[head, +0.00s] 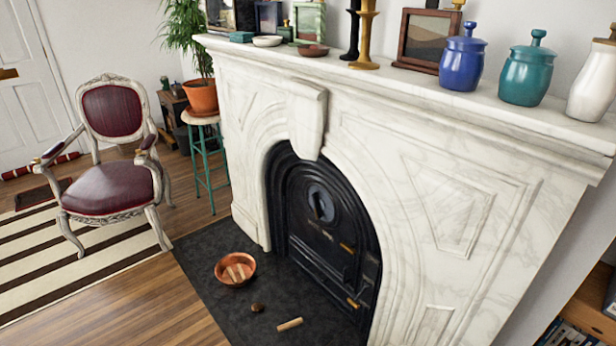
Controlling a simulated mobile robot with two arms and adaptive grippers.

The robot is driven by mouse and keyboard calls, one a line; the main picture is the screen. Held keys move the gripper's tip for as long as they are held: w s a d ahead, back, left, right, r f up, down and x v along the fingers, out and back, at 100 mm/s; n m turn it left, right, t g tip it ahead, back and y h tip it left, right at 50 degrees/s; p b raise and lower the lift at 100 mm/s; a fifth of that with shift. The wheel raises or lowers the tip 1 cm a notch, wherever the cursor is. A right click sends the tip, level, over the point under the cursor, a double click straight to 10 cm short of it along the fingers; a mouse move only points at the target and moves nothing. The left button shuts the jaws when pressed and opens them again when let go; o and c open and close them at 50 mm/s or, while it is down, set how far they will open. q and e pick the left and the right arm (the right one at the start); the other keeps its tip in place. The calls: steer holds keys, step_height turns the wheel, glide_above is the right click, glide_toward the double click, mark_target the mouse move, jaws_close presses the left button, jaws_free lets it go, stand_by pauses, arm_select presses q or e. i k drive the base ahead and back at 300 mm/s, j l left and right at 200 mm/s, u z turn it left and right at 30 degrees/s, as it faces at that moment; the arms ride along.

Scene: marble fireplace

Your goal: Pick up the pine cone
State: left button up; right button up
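A small brown object that looks like the pine cone (257,308) lies on the dark hearth slab (205,259) in front of the fireplace. It is small in the head view, so its detail is hard to make out. A copper-coloured bowl (235,281) with light wooden pieces in it sits behind it and to the left. A light wooden stick (290,324) lies to its right, apart from it. Neither of my grippers shows in the head view.
The white marble fireplace (465,207) with its black iron insert (318,207) rises behind the hearth. Jars and frames crowd the mantel (400,87). A red armchair (112,190) and a plant stool (205,150) stand left. Wooden floor (150,310) lies open at front left.

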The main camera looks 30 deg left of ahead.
mark_target(256, 307)
steer(key=u, duration=1.3)
steer(key=i+j+z, duration=0.1)
steer(key=i+j, duration=0.3)
steer(key=i, duration=0.2)
steer(key=i+j+z, duration=0.1)
steer(key=i+j, duration=0.35)
steer(key=i, duration=0.1)
